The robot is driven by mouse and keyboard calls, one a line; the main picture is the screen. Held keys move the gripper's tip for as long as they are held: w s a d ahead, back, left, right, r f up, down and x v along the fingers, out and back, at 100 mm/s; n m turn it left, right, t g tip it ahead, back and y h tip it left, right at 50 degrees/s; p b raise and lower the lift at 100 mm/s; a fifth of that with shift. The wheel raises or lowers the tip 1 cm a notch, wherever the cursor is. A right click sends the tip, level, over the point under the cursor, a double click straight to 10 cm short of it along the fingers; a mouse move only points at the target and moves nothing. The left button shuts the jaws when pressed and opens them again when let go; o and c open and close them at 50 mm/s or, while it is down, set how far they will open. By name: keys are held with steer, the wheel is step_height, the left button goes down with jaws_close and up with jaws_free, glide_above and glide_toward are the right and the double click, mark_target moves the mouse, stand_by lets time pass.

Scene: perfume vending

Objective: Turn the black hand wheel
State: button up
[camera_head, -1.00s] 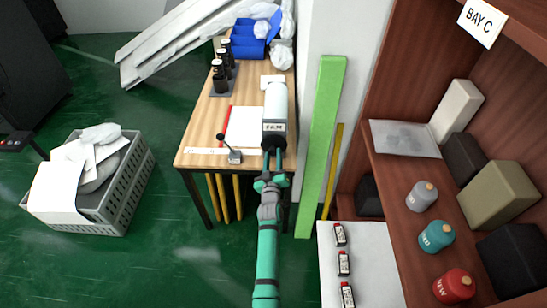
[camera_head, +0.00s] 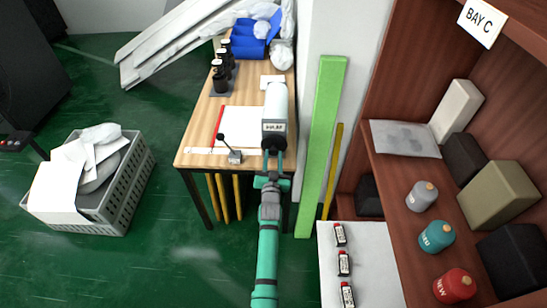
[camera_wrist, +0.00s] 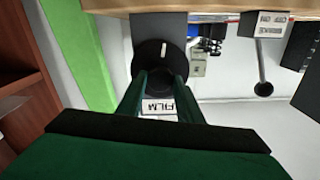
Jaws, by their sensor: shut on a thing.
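The black hand wheel (camera_wrist: 160,58) shows in the wrist view, a round dark disc with a white mark near its top. It is on the front end of a white and grey cylindrical machine (camera_head: 277,103) with a FILM label, on the wooden table. My gripper (camera_head: 272,155) reaches the machine's front end from below. In the wrist view its two green fingers (camera_wrist: 161,77) are shut on the wheel, one on each side of its lower part.
A green board (camera_head: 320,150) and the wall are close on the right. A grey crate (camera_head: 130,190) is on the floor.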

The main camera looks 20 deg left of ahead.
steer(key=shift+f, duration=0.15)
stand_by(0.3)
steer(key=o, duration=1)
steer(key=shift+o, duration=0.2)
steer(key=v, duration=1)
steer(key=shift+s, duration=0.35)
steer(key=shift+d, duration=0.1)
steer(key=shift+s+d, duration=0.1)
